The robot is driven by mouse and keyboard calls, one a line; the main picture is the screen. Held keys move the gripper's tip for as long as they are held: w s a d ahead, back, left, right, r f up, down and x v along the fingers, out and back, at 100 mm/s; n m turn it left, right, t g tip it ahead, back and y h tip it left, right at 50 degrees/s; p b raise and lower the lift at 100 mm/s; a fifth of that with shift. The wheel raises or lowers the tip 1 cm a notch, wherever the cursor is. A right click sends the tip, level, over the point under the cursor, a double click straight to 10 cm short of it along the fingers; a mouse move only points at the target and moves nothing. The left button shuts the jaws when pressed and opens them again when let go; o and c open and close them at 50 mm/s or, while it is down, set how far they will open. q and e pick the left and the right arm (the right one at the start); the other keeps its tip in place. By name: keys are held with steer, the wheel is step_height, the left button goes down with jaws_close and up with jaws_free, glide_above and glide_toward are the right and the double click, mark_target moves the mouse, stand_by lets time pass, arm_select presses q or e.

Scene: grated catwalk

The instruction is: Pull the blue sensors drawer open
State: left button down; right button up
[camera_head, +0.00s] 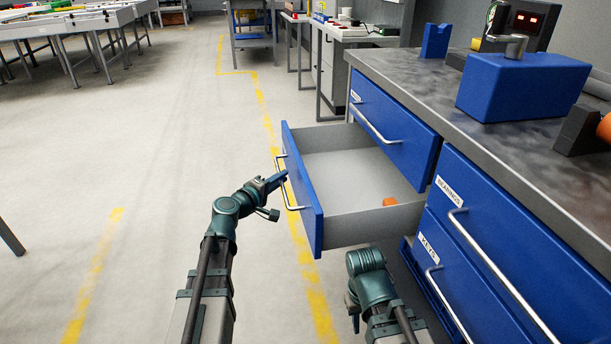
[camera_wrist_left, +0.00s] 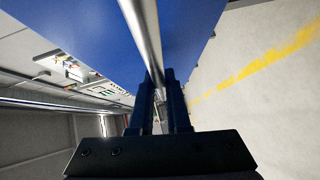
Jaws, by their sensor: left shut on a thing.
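A blue-fronted drawer (camera_head: 303,190) stands pulled out from the cabinet in the head view. Its grey inside holds a small orange thing (camera_head: 390,201); any label on its front is not visible. My left gripper (camera_head: 281,178) is shut on the drawer's metal bar handle (camera_head: 288,190). In the left wrist view the handle (camera_wrist_left: 143,35) runs between the two fingers of my left gripper (camera_wrist_left: 158,95), beside the blue drawer front (camera_wrist_left: 85,30). My right arm shows at the bottom of the head view beside the cabinet, but its fingertips cannot be made out.
A shut drawer (camera_head: 388,118) sits above the open one. Drawers labelled BEARINGS (camera_head: 470,225) and KEYS (camera_head: 430,262) are at the right. The metal worktop (camera_head: 420,85) carries a blue block (camera_head: 520,88) and other gear. The floor (camera_head: 170,150) left of the drawer is clear.

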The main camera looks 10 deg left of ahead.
arm_select(q)
steer(key=s+a, duration=0.3)
steer(key=a, duration=0.3)
steer(key=shift+a, duration=0.35)
steer(key=c, duration=0.9)
jaws_free()
steer(key=shift+w, duration=0.1)
